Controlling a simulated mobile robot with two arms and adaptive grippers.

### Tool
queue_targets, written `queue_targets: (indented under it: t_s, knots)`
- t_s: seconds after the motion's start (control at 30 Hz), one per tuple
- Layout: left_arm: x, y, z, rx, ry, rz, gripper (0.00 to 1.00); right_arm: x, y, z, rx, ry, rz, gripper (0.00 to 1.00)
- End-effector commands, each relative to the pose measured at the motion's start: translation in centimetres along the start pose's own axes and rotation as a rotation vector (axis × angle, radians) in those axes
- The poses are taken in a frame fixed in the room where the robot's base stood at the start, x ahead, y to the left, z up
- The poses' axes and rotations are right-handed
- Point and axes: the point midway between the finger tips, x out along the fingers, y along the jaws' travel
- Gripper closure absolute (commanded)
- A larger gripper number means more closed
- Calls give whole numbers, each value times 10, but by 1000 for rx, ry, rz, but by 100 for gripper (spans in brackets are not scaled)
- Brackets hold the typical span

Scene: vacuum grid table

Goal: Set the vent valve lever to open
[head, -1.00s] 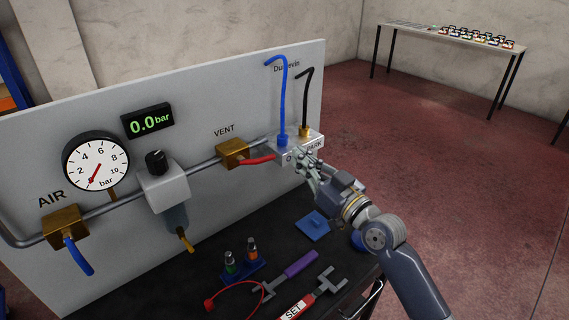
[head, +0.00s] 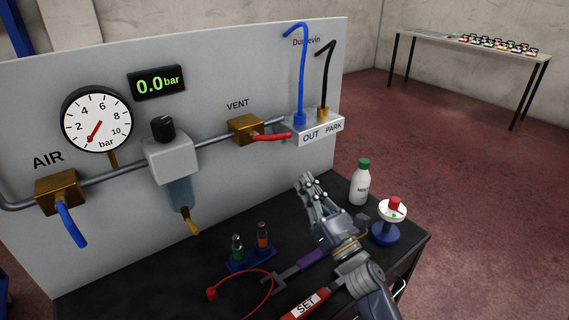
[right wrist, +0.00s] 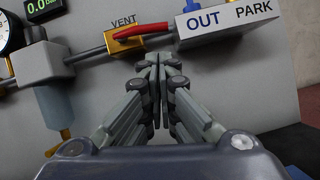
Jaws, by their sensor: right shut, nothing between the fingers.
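The vent valve is a brass block (head: 245,130) on the grey pipe under the VENT label. Its red lever (head: 272,137) points right, roughly along the pipe, toward the OUT/PARK block. The lever also shows in the right wrist view (right wrist: 140,30), above my fingertips and apart from them. My right gripper (head: 306,183) is shut and empty, in front of the panel, below and right of the lever. In the right wrist view its fingers (right wrist: 158,65) meet at the tips. My left gripper is not in view.
The OUT/PARK block (head: 318,129) with blue and black hoses is right of the valve. A white bottle (head: 360,186) and a blue-based device (head: 386,235) stand at right. Small bottles in a blue rack (head: 250,258) and tools (head: 305,302) lie at front. The digital display (head: 157,83) reads 0.0 bar.

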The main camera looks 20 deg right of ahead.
Motion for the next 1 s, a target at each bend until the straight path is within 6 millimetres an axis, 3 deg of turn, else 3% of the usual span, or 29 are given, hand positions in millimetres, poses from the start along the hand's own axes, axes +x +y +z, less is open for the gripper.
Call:
queue_targets:
  t_s: [0.17,0.63,1.0]
  knots:
    - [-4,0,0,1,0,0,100,9,3,-2,-53,6,12,100]
    - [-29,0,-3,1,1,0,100,87,4,-2,-46,5,10,100]
    - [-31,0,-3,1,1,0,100,100,3,-5,-46,7,9,100]
